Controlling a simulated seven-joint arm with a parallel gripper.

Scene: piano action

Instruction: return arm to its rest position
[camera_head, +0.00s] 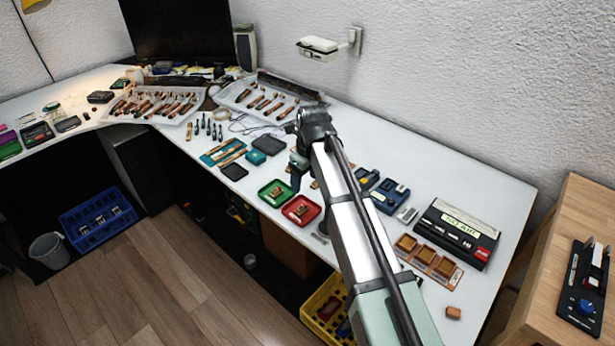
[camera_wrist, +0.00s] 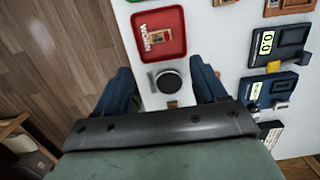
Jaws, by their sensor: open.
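My arm reaches from the lower right of the head view over the white desk (camera_head: 420,160). My gripper (camera_head: 296,182) points down near the desk's front edge, beyond the red tray. In the wrist view my gripper (camera_wrist: 161,70) has its two dark blue fingers spread apart, with nothing held between them. A round dark disc with a light rim (camera_wrist: 168,82) lies below, in the gap between the fingers. The red tray (camera_wrist: 177,50) with a small wooden piece lies just past the fingertips. My arm hides part of the desk behind it.
A green tray (camera_head: 264,193) and the red tray (camera_head: 290,217) sit near the front edge. Blue devices (camera_head: 390,197), a black boxy device (camera_head: 456,232) and a brown sectioned tray (camera_head: 428,262) stand right of my arm. White tool trays (camera_head: 235,98) lie farther back.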

